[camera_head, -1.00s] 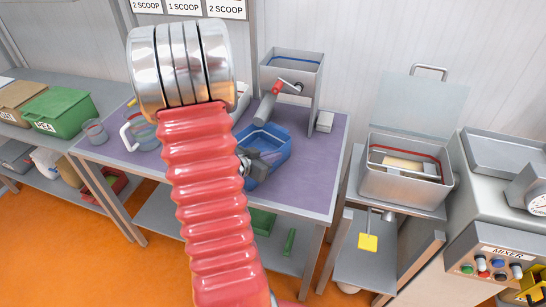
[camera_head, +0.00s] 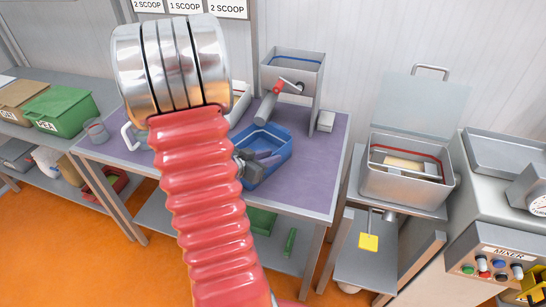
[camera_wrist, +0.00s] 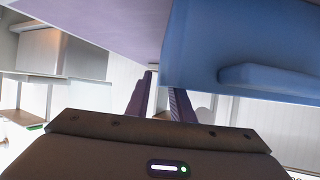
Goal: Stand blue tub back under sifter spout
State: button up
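The blue tub (camera_head: 276,172) stands upright on the purple table top (camera_head: 318,165). Its back end lies just below and in front of the spout (camera_head: 266,108) of the sifter, a grey metal hopper (camera_head: 291,72) with a red crank. My gripper (camera_head: 268,158) is at the tub's left front side, and its dark fingers overlap the tub's opening in the head view. In the wrist view the two fingers (camera_wrist: 158,98) are apart with a gap between them, and the tub (camera_wrist: 240,45) fills the upper right close beside them. Whether they touch it is unclear.
A clear jug (camera_head: 140,135) stands at the left of the table, partly behind my arm. A small grey block (camera_head: 326,121) sits right of the sifter. A lidded metal box (camera_head: 405,175) and the mixer (camera_head: 495,250) are at the right. The table's right front is clear.

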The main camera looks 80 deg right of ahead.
jog(key=v, duration=0.9)
jog(key=shift+a, duration=0.1)
dwell(0.7)
